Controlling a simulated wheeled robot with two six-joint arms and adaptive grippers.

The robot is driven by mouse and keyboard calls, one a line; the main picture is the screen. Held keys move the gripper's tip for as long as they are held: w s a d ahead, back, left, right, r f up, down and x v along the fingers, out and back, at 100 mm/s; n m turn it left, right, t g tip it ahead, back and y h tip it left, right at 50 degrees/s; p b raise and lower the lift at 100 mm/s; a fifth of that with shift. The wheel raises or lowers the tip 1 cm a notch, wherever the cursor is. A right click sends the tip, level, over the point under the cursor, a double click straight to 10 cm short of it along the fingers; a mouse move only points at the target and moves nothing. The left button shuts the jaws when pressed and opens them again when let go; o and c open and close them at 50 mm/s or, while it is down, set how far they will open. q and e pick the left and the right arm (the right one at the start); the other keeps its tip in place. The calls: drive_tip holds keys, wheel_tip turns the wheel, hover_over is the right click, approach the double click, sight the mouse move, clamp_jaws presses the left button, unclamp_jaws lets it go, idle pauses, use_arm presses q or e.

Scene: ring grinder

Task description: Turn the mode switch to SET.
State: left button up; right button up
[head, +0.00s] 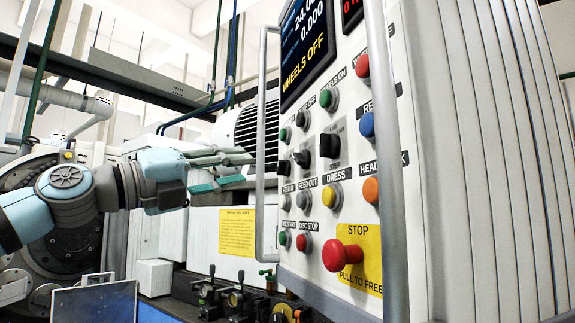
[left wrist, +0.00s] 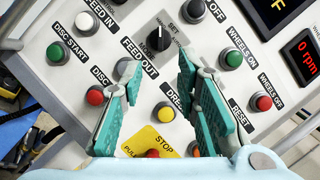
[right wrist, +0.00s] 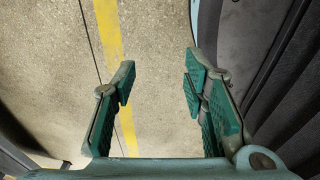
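The mode switch (left wrist: 158,39) is a black rotary knob with a pale pointer line, on the light control panel (head: 345,200). A SET label shows at its upper right in the left wrist view; the rest of its lettering is too small to read surely. In the head view the switch (head: 329,145) is a black knob on a grey plate. My left gripper (left wrist: 157,75) is open and empty, facing the panel, with the knob seen beyond and between its fingertips. In the head view the left gripper (head: 243,168) is left of the panel. My right gripper (right wrist: 158,75) is open and empty above the floor.
A red STOP button (head: 342,255), a yellow DRESS button (left wrist: 163,112) and several other coloured buttons surround the switch. Vertical grab rails (head: 262,150) stand at the panel's edges. A yellow line (right wrist: 110,45) marks the floor below my right gripper.

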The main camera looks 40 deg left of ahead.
use_arm(q)
drive_tip(key=p, duration=0.9)
approach(295, 158)
drive_tip(key=w+r, duration=0.2)
drive_tip(key=w, duration=0.1)
drive_tip(key=p+x, duration=0.1)
drive_tip(key=p, duration=0.3)
drive_tip(key=p+x, duration=0.2)
drive_tip(key=p, duration=0.2)
drive_tip(key=p+x, duration=0.1)
drive_tip(key=p, duration=0.3)
drive_tip(key=shift+w+d+f, duration=0.25)
drive_tip(key=shift+w+d, duration=0.05)
drive_tip(key=shift+w, duration=0.15)
drive_tip(key=shift+w+p, duration=0.15)
drive_tip(key=shift+p, duration=0.6)
drive_tip(key=shift+f, duration=0.2)
drive_tip(key=shift+d, duration=0.1)
drive_tip(key=shift+c, duration=0.6)
clamp_jaws()
